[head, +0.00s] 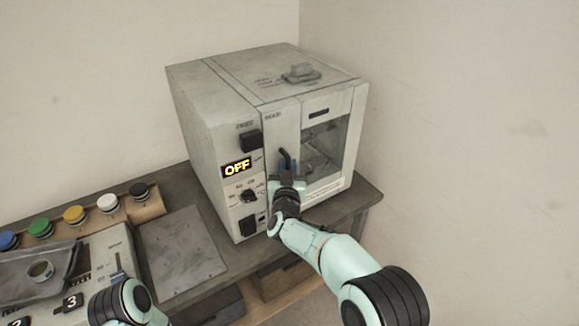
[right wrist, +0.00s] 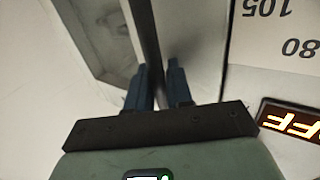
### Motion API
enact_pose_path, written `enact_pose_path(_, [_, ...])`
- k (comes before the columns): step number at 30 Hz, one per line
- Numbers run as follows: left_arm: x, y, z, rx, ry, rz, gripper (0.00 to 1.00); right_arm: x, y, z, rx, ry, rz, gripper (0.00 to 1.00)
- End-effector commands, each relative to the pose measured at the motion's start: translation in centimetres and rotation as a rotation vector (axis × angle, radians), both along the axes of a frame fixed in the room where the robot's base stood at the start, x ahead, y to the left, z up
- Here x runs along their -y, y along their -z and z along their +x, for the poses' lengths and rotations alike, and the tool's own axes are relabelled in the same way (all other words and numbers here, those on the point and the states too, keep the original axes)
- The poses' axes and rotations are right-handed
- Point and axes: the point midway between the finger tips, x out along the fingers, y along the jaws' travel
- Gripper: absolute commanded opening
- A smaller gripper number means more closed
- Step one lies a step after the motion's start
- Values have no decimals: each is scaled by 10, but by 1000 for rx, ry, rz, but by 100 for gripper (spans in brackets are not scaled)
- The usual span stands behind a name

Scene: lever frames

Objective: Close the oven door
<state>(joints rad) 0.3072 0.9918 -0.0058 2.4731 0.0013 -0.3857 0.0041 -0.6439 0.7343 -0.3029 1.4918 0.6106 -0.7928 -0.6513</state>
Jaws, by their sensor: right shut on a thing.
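The oven (head: 215,110) is a worn grey box on the bench, with a lit OFF display and a windowed door (head: 327,150) on its front. The door looks flush or nearly flush with the body; I cannot tell if a small gap is left. My right gripper (head: 288,168) is at the dark upright door handle (head: 284,155). In the right wrist view its blue fingers (right wrist: 158,88) are shut on the handle bar (right wrist: 146,35), one on each side. My left arm shows at the bottom left, but its gripper is out of view.
A row of coloured buttons (head: 75,214) and a panel with a tray (head: 40,272) are on the bench at the left. A flat grey plate (head: 182,252) lies between them and the oven. Walls stand close behind and to the right. Floor space is open at the lower right.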

Motion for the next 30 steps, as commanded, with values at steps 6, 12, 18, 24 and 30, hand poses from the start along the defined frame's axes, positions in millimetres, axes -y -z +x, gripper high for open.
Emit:
enact_pose_path(6, [0, 0, 0, 0, 0, 0, 46, -2, -6, 1, 14, -5, 1, 30])
enact_pose_path(12, [0, 0, 0, 0, 0, 0, 46, -3, -7, 0, 14, -8, 1, 37])
enact_pose_path(18, [0, 0, 0, 0, 0, 0, 46, -5, -7, 0, 14, -10, 2, 37])
enact_pose_path(24, [0, 6, -4, -5, -1, 0, 46, -6, -6, -13, 13, -13, 4, 37])
enact_pose_path(30, [0, 24, -14, -16, 0, 0, 46, -4, -2, -54, 7, -10, 4, 37])
